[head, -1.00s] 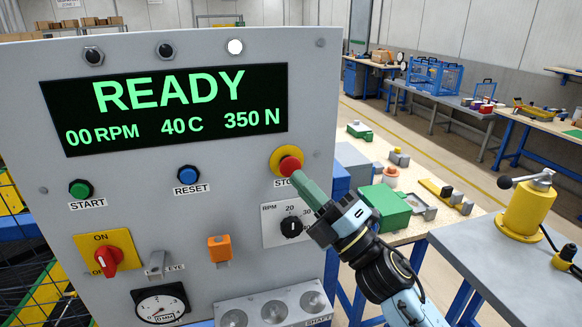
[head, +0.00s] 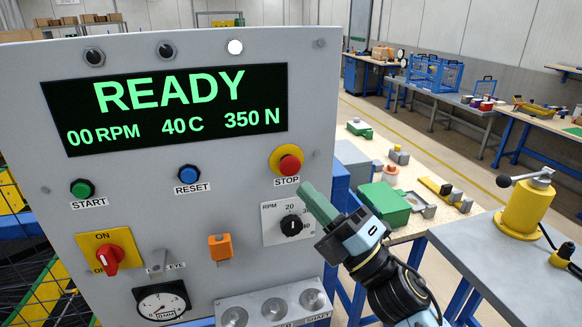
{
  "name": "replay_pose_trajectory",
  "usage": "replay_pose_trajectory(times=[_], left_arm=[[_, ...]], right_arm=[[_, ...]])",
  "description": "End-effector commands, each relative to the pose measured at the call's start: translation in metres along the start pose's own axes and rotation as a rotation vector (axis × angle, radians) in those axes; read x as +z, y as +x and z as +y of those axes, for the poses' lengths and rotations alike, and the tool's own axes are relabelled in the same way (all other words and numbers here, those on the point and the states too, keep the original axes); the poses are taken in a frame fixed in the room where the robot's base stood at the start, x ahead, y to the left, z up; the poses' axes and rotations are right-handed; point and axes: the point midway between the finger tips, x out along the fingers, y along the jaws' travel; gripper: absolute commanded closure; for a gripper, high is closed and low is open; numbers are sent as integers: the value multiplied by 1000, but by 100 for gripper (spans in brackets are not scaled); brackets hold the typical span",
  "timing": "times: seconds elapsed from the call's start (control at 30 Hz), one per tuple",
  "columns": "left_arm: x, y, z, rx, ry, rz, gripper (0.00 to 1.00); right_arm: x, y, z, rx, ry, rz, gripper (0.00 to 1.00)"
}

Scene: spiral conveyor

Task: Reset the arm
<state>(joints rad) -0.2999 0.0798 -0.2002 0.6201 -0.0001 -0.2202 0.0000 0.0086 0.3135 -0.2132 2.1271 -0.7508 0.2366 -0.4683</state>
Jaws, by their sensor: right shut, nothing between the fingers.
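My right gripper (head: 312,196) is shut and empty, its green fingers together and pointing up and left. It hovers in front of the right side of the grey control panel (head: 140,235), apart from the red STOP button (head: 290,165) and its yellow ring, just below and right of it. The gripper partly covers the right edge of the RPM dial plate (head: 291,226). The panel screen (head: 170,108) reads READY, 00 RPM, 40 C, 350 N. My left gripper is not in view.
The panel also carries a green START button (head: 82,187), a blue RESET button (head: 189,174), a red ON/OFF switch (head: 110,256) and a round gauge (head: 162,305). A bench with a green box (head: 384,204) stands behind my right arm. A yellow post (head: 527,211) stands at right.

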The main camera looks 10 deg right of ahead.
Motion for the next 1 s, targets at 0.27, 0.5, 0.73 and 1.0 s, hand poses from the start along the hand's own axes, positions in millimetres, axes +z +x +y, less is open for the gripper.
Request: replay_pose_trajectory(times=[0.27, 0.5, 0.73, 1.0], left_arm=[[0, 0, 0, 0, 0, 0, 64], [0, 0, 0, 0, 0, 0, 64], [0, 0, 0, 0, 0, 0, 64], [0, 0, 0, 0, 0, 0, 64]], right_arm=[[18, -14, -13, -62, 126, -154, 100], [52, -88, -68, -292, 525, -636, 100], [30, -197, -122, -579, 894, -1113, 100], [-35, -299, -138, -890, 1150, -1522, 100]])
